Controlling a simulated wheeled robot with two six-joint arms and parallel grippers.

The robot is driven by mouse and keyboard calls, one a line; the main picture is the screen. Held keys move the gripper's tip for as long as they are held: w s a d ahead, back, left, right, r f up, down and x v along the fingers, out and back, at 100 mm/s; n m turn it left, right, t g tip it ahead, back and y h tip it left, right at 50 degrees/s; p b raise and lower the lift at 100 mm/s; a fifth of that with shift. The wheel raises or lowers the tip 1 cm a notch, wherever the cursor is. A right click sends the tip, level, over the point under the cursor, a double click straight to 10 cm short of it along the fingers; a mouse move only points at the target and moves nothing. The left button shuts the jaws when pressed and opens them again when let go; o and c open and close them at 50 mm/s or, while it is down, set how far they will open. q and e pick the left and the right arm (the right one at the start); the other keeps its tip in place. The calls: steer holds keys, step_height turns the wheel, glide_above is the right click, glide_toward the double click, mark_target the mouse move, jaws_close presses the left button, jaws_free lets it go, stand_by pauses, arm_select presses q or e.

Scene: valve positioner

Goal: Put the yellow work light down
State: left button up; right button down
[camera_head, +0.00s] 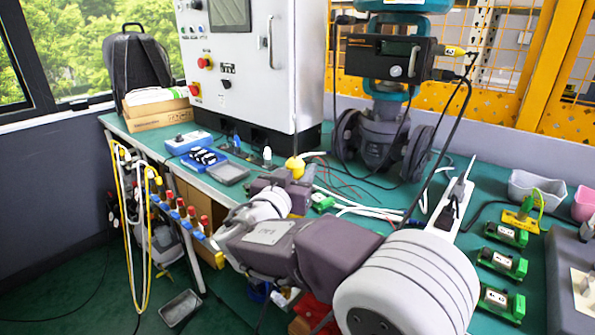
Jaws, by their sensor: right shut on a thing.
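My right arm comes in from the lower right, reaches left and folds back towards the bench. My right gripper (292,178) is over the green bench top, in front of the control cabinet. It is shut on a small yellow thing with a rounded top (295,163), which I take to be the yellow work light. Its lower part is hidden by the gripper, and I cannot tell whether it touches the bench. My left gripper is not in view.
The white control cabinet (250,70) stands behind the gripper. Blue trays (188,142) and a grey tray (229,172) lie to its left, loose cables to its right. The valve (380,135) with its positioner (390,58) stands further right. Green-and-white blocks (502,262) line the right side.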

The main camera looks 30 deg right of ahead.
steer(key=shift+s+r, duration=0.2)
steer(key=shift+f, duration=0.25)
steer(key=c, duration=0.9)
jaws_free()
steer(key=shift+r, duration=0.1)
steer(key=shift+c, duration=0.2)
steer(key=shift+r, duration=0.25)
steer(key=p+v, duration=0.1)
steer(key=v, duration=1.1)
steer(key=shift+f, duration=0.25)
